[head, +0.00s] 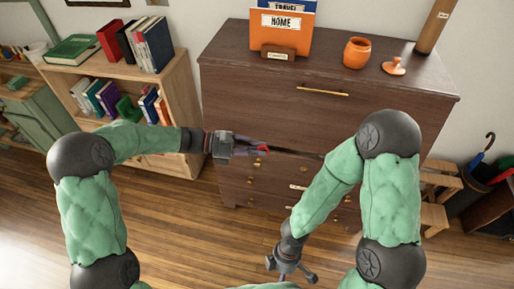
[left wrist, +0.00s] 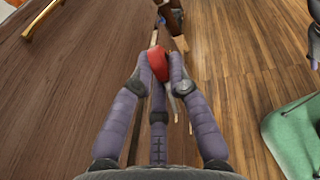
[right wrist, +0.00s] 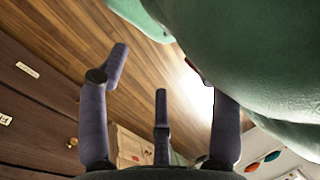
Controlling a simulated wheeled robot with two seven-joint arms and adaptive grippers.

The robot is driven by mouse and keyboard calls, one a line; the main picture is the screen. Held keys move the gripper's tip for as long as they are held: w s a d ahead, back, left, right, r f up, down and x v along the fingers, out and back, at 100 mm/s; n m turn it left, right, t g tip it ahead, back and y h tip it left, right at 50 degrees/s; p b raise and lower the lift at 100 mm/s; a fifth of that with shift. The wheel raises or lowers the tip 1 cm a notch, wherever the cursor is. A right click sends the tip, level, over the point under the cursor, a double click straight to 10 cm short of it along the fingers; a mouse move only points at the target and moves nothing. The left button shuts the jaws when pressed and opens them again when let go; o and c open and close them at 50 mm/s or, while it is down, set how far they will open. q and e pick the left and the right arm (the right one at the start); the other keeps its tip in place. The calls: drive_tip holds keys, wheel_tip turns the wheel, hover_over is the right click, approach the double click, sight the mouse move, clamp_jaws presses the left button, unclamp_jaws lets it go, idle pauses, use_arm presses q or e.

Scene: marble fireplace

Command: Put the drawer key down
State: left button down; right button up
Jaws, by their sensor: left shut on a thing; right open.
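My left gripper (head: 264,150) is shut on a red thing (left wrist: 157,66), which I take to be the drawer key or its tag. In the left wrist view the fingers close around it and hide part of it. In the head view the gripper is in front of the brown dresser (head: 235,110), below its top drawer's brass handle (head: 322,90). The key's shaft is not clear. My right gripper (head: 292,274) is low in front of the dresser, above the floor. Its fingers are spread and empty in the right wrist view (right wrist: 163,85).
A bookcase (head: 185,90) stands at left; wooden steps (head: 436,195) and an umbrella stand (head: 468,198) are at right.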

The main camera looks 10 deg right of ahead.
drive_tip(key=w+f+m+t+y, duration=0.2)
drive_tip(key=w+f+m, duration=0.6)
drive_tip(key=m, duration=0.9)
drive_tip(key=shift+w+a+f+t, duration=0.2)
drive_tip(key=shift+f+t, duration=0.5)
drive_tip(key=shift+f, duration=0.25)
